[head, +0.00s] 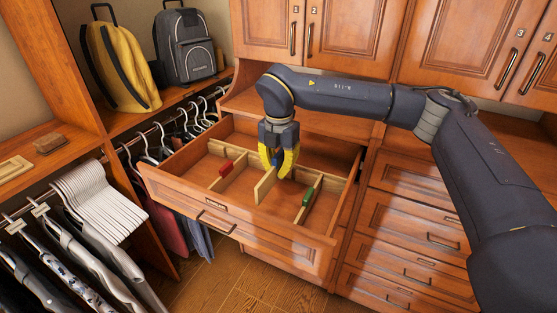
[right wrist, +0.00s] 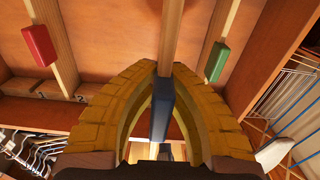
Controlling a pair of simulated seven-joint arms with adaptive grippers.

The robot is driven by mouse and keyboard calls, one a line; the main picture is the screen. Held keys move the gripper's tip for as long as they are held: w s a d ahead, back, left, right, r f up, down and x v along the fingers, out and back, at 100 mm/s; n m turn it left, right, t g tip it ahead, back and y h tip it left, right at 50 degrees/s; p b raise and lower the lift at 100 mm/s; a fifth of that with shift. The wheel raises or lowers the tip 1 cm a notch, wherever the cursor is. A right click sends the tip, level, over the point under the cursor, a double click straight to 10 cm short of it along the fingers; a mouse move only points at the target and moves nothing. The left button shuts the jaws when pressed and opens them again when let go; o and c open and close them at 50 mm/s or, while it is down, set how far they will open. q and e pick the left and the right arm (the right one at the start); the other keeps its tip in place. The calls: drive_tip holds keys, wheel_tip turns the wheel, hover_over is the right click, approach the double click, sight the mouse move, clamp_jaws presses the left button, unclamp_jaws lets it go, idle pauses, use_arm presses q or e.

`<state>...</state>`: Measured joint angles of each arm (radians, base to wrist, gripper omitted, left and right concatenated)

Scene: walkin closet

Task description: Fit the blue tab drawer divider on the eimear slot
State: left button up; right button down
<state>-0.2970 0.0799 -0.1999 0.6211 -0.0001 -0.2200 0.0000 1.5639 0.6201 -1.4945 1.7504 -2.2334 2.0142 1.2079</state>
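The blue tab drawer divider is a wooden strip (head: 265,187) with a blue tab (right wrist: 161,108). The strip stands between the red tab divider (head: 225,168) and the green tab divider (head: 308,196). I cannot tell whether its ends sit in slots. No slot label reads as eimear. My left gripper is not in view.
Small number marks (right wrist: 80,98) show along a drawer edge, left of the gripper. Hanging clothes (head: 105,215) and hangers (head: 185,130) are left of the drawer. Two backpacks (head: 187,45) stand on the shelf behind. Closed drawers (head: 420,235) are at the right.

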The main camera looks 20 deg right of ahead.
sight(278, 203)
drive_tip(key=shift+w+f, duration=0.1)
drive_tip(key=shift+f, duration=1.85)
drive_tip(key=shift+f, duration=3.3)
idle(0.9)
idle(0.3)
drive_tip(key=c, duration=1.5)
unclamp_jaws()
drive_tip(key=shift+r, duration=0.1)
wheel_tip(278, 203, up, 12)
drive_tip(key=shift+f, duration=0.1)
